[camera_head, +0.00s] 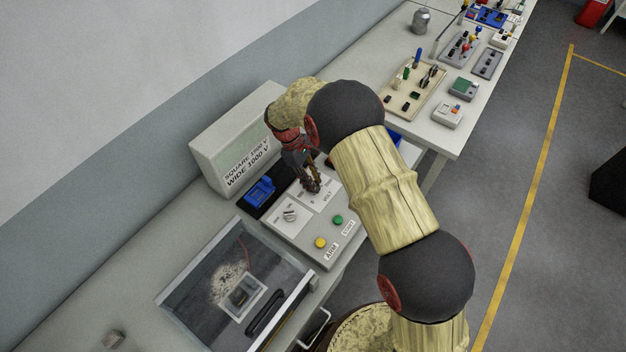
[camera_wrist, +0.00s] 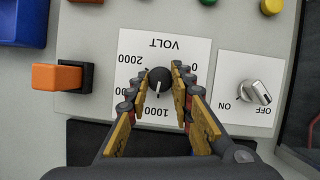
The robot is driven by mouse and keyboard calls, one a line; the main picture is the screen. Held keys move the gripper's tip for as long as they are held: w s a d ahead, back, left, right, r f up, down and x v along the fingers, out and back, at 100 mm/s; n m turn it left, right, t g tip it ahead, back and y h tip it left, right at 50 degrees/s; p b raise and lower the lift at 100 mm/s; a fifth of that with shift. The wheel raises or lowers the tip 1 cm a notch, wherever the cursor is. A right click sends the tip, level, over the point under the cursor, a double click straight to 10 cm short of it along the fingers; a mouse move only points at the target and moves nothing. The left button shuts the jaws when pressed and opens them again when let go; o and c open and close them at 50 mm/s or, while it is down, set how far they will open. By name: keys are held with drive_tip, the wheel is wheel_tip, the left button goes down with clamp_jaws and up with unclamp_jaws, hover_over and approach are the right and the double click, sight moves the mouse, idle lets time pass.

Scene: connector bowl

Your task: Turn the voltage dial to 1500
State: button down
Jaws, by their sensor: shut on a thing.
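The voltage dial (camera_wrist: 158,82) is a dark round knob with a white pointer line, on a white plate marked VOLT. The plate appears upside down in the wrist view. The white line points down towards the 1000 mark. The 2000 mark is at upper left and 0 at upper right; the marks between are partly hidden by my fingers. My gripper (camera_wrist: 159,80) is shut on the dial, one finger on each side. In the head view my gripper (camera_head: 312,186) is over the panel (camera_head: 268,229) and covers the dial.
An ON/OFF switch (camera_wrist: 256,93) sits close beside the dial plate. An orange block (camera_wrist: 57,77) is on the other side. Green (camera_head: 338,220) and yellow (camera_head: 320,242) buttons are on the panel. A box sign (camera_head: 248,166) reads SQUARE 1500 V, WIDE 1000 V. A clear-lidded case (camera_head: 205,318) stands nearby.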

drive_tip(key=m, duration=0.2)
drive_tip(key=m+g+y, duration=0.1)
drive_tip(key=m, duration=0.2)
drive_tip(key=shift+w+d+m+g+p, duration=0.15)
drive_tip(key=shift+m+g+p, duration=0.15)
drive_tip(key=shift+p, duration=0.05)
drive_tip(key=m+y, duration=0.2)
drive_tip(key=m, duration=0.2)
drive_tip(key=shift+m+g, duration=0.4)
drive_tip(key=c, duration=1.6)
unclamp_jaws()
drive_tip(key=shift+o, duration=0.2)
drive_tip(key=shift+w+r, duration=0.1)
drive_tip(key=d+v, duration=0.1)
drive_tip(key=v, duration=1)
drive_tip(key=shift+a+r, duration=0.25)
drive_tip(key=shift+r, duration=0.15)
drive_tip(key=shift+w, duration=0.15)
